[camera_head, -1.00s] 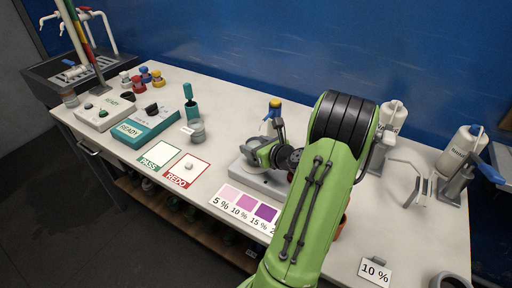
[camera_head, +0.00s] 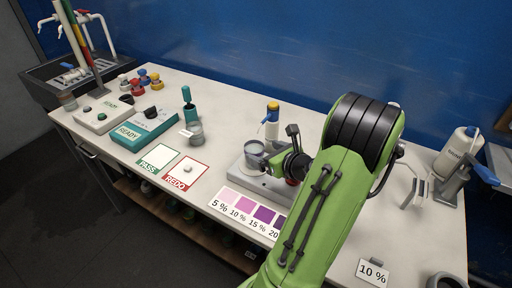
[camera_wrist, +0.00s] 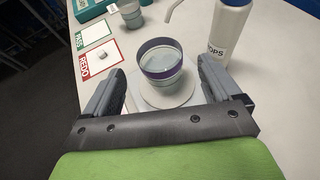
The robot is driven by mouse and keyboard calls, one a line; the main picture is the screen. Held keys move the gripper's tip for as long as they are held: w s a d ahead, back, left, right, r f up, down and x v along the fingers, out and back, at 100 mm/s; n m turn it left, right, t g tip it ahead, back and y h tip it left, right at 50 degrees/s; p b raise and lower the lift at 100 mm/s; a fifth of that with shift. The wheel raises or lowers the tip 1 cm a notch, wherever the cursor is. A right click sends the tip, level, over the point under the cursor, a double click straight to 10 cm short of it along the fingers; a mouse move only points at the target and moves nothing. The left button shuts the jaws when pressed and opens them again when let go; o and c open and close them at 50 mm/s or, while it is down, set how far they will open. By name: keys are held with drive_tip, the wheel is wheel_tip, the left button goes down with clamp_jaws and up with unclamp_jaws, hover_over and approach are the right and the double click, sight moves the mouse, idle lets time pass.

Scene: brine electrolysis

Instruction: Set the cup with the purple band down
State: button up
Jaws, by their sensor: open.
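The cup with the purple band (camera_wrist: 160,62) stands upright on a round light plate (camera_wrist: 150,103) in the wrist view. It holds a clear-looking liquid. In the head view the cup (camera_head: 254,149) sits on the grey device (camera_head: 262,183), partly hidden by my gripper. My gripper (camera_wrist: 155,80) is open, with one finger on each side of the cup and visible gaps between. In the head view my gripper (camera_head: 272,160) reaches the cup from the right, its fingers partly hidden.
A bottle labelled DROPS (camera_wrist: 229,30) stands close behind the cup at right. The PASS card (camera_head: 158,157) and REDO card (camera_head: 186,171) lie left, with a small white piece on REDO. A colour chart (camera_head: 247,212) lies in front. Another cup (camera_head: 195,132) stands further back.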

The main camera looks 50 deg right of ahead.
drive_tip(key=v, duration=0.6)
drive_tip(key=w+a+r+n+g+y, duration=0.1)
drive_tip(key=w+a+n+g+y, duration=0.2)
drive_tip(key=a+n, duration=0.65)
drive_tip(key=w+a+n+g+y, duration=0.25)
drive_tip(key=w+a+n, duration=0.35)
drive_tip(key=a+n, duration=0.35)
drive_tip(key=s+a+r+n+g, duration=0.1)
drive_tip(key=s+a+r+n, duration=0.2)
drive_tip(key=n, duration=0.7)
drive_tip(key=s+a+r+n+h, duration=0.1)
drive_tip(key=s+a+r+n, duration=0.2)
drive_tip(key=s+a+n, duration=0.4)
drive_tip(key=a+n, duration=0.2)
drive_tip(key=n, duration=0.1)
drive_tip(key=shift+s+a+r+g+p, duration=0.2)
drive_tip(key=shift+s+a+g+p, duration=0.1)
drive_tip(key=shift+s+g, duration=0.05)
drive_tip(key=shift+h, duration=0.25)
wheel_tip(320, 180, up, 3)
drive_tip(key=p, duration=0.3)
